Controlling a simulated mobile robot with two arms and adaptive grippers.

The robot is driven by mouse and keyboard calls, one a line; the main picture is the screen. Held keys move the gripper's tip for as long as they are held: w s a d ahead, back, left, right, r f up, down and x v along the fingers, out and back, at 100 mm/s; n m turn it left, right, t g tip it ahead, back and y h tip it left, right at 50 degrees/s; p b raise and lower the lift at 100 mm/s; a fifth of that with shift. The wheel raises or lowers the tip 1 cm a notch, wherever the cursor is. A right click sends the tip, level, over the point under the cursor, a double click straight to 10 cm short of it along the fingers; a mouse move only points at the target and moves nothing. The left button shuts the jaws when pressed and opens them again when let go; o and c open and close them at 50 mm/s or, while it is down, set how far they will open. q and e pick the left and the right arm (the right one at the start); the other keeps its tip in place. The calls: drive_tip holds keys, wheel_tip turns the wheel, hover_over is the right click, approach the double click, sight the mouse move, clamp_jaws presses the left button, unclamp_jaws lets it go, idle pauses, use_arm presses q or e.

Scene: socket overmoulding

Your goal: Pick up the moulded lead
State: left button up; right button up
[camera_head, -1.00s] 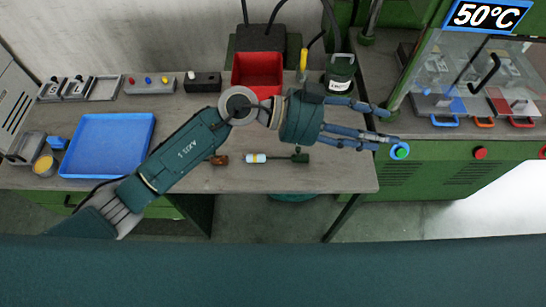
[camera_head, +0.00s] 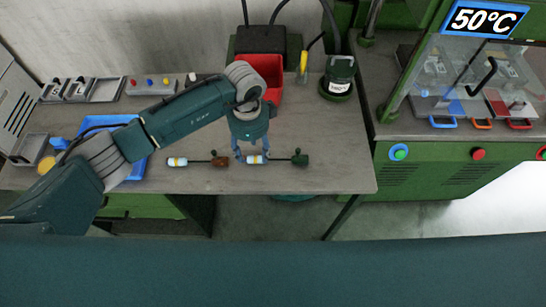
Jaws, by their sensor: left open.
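Two leads lie on the grey workbench. The other has a white barrel (camera_head: 254,159), a thin stem and a dark green end (camera_head: 300,158). Which of the two counts as the moulded lead is not clear from the view. My left gripper (camera_head: 252,156) points down at the white barrel of the green-ended lead. Its fingers are apart and empty, at or just above the barrel; contact cannot be told. My right gripper is out of view.
A red bin (camera_head: 271,90) stands behind my gripper, with a green-black device (camera_head: 338,78) to its right. A blue tray (camera_head: 139,169) lies at the left, partly under my arm. A machine showing 50°C (camera_head: 484,19) stands at the right. The bench's right front is clear.

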sight(254, 160)
use_arm(q)
drive_tip(key=shift+f+p, duration=0.3)
drive_tip(key=shift+f, duration=0.05)
wheel_tip(254, 160, down, 4)
drive_tip(key=shift+d+r+p, duration=0.1)
drive_tip(key=shift+r+p, duration=0.15)
drive_tip(key=shift+p, duration=0.45)
drive_tip(key=shift+w+f, duration=0.1)
drive_tip(key=shift+f, duration=0.4)
drive_tip(key=c, duration=1.3)
